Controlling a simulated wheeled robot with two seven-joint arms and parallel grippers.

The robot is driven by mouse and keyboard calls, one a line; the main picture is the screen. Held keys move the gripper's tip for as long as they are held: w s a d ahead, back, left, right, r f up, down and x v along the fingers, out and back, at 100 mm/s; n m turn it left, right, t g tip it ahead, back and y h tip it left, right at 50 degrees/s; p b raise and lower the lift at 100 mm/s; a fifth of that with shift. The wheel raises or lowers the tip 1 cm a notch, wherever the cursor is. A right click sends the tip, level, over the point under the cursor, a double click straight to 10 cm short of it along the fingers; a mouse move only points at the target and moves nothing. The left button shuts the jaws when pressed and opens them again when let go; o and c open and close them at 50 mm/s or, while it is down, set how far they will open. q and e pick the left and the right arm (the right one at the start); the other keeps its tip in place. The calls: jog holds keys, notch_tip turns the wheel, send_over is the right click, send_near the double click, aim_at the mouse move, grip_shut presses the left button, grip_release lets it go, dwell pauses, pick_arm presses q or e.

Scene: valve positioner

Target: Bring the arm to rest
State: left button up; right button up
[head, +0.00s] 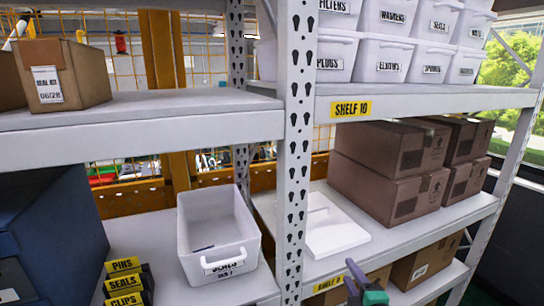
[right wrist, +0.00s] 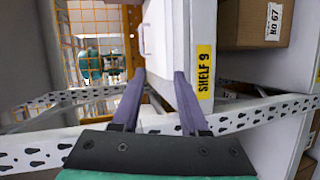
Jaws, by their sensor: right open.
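My right gripper (head: 361,285) shows at the bottom edge of the head view, in front of the shelf 9 edge and below the white lid (head: 325,232). In the right wrist view its two purple fingers (right wrist: 160,76) stand apart with nothing held between them. Beyond them is a white shelf board with the yellow SHELF 9 label (right wrist: 204,72) beside the right finger. I cannot tell whether a finger touches the shelf. Most of the right arm is hidden, and my left gripper is out of view.
An open white SEALS bin (head: 218,232) stands left of the perforated post (head: 297,150). Brown cartons (head: 385,172) sit right of the lid. Labelled white bins (head: 383,58) fill the upper shelf. A blue cabinet (head: 50,235) is at left.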

jog(key=s+d+f+m+g, duration=0.3)
jog(key=s+f+m+g, duration=0.3)
jog(key=s+f+m, duration=0.25)
jog(key=s+d+f+m+g, duration=0.2)
jog(key=s+f+m+g, duration=0.3)
jog(key=s+f+m, duration=0.35)
jog(key=s+f+n+g, duration=0.1)
jog(key=s+f+g, duration=0.15)
jog(key=f, duration=2.05)
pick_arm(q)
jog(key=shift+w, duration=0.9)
pick_arm(e)
jog(key=s+d+f, duration=0.3)
jog(key=s+f, duration=1.3)
jog(key=s, duration=0.2)
jog(key=shift+s+f+n+g+h, duration=0.15)
jog(key=shift+f+n+g+h, duration=0.05)
jog(key=shift+n+g+h, duration=0.15)
